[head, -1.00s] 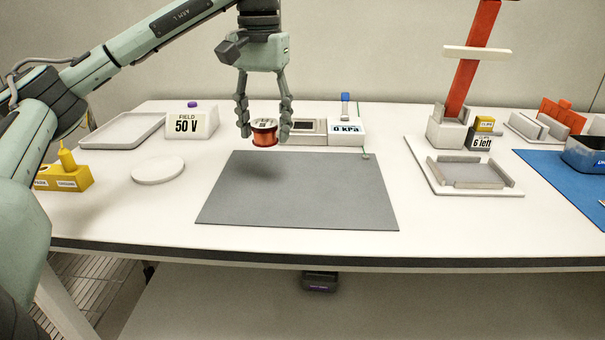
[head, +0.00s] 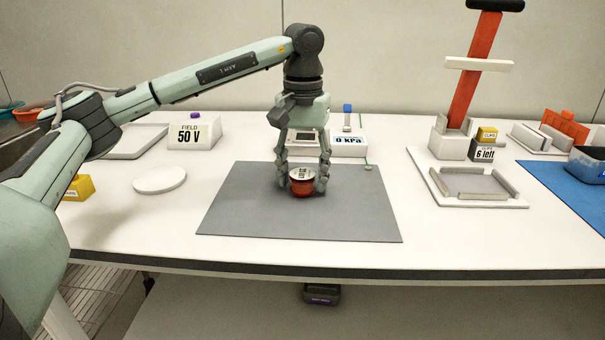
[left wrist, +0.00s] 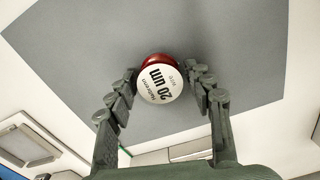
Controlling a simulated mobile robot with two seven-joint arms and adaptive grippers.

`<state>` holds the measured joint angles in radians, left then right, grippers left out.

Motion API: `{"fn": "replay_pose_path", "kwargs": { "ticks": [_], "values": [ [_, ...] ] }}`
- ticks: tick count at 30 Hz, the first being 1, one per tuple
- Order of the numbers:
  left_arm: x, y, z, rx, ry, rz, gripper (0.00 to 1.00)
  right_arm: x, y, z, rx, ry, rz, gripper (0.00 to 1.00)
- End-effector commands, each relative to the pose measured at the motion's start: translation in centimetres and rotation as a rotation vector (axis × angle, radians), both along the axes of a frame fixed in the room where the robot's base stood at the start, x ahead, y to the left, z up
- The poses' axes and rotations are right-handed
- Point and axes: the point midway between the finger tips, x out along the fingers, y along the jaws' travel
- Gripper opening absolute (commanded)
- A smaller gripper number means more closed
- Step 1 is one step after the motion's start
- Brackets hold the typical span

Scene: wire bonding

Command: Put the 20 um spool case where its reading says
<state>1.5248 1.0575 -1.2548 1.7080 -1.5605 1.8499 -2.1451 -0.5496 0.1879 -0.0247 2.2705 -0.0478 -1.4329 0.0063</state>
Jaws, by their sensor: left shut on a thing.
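The 20 um spool case (head: 302,184) is a small red round case with a white lid. Its lid reads "20 um" in the left wrist view (left wrist: 160,86). My left gripper (head: 307,186) is shut on it, one finger on each side, pointing down over the grey mat (head: 250,215). The case is upright and at or just above the mat; I cannot tell if it touches. My right gripper is not in view.
A "FIELD 50 V" block (head: 195,133) and a white disc (head: 159,180) are at the left. A "0 kPa" device (head: 349,145) stands behind the mat. A fixture with an orange lever (head: 473,70) and a blue mat (head: 575,185) are at the right. The front of the mat is clear.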

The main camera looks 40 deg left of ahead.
Motion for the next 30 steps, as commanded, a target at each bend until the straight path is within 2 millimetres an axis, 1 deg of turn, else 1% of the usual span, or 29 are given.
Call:
{"fn": "replay_pose_path", "kwargs": {
  "ticks": [4,5,9,10,18,21,22,26,30],
  "values": [
    [0.0,0.0,-0.3,0.000,0.000,0.000,0.22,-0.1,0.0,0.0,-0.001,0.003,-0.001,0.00],
    [0.0,0.0,-0.3,0.000,0.000,0.000,0.53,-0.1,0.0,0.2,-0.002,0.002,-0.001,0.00],
    [0.0,0.0,-0.3,0.000,0.000,0.000,0.70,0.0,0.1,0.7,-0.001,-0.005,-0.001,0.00],
    [0.0,0.0,-0.3,0.000,0.000,0.000,0.72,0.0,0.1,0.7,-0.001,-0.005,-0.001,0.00],
    [0.0,0.0,-0.2,0.000,0.000,0.000,0.72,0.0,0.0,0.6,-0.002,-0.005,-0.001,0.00],
    [0.0,0.0,0.3,0.000,0.000,0.000,0.72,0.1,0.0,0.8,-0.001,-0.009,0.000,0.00],
    [0.0,0.0,0.5,-0.001,-0.001,0.000,0.72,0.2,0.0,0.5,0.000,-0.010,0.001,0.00],
    [0.1,-0.1,2.6,-0.001,-0.004,0.000,0.72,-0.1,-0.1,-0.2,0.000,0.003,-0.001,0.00],
    [0.1,-0.1,5.8,-0.001,-0.003,-0.001,0.72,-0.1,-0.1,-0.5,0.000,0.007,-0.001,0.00]
  ]
}}
